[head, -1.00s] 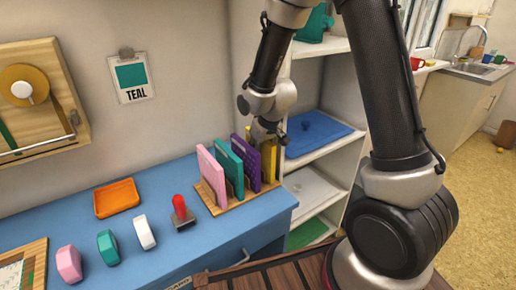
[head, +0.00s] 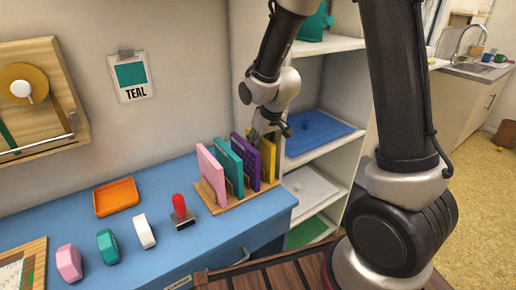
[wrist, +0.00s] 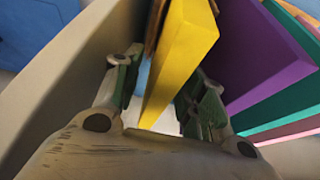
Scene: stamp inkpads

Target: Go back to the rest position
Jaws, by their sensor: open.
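My gripper (wrist: 160,105) is open, and in the wrist view its two fingers stand on either side of the yellow inkpad (wrist: 185,50), apart from it. In the head view my gripper (head: 262,128) is above the yellow inkpad (head: 268,160) at the right end of the wooden rack (head: 240,198). The purple (head: 251,158), teal (head: 229,165) and pink (head: 210,175) inkpads stand upright in the same rack.
A red-handled stamp (head: 180,210), an orange tray (head: 117,197) and white, teal and pink pieces lie on the blue desk (head: 180,255). A white shelf (head: 312,140) stands close right of the rack. A TEAL card (head: 132,78) hangs on the wall.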

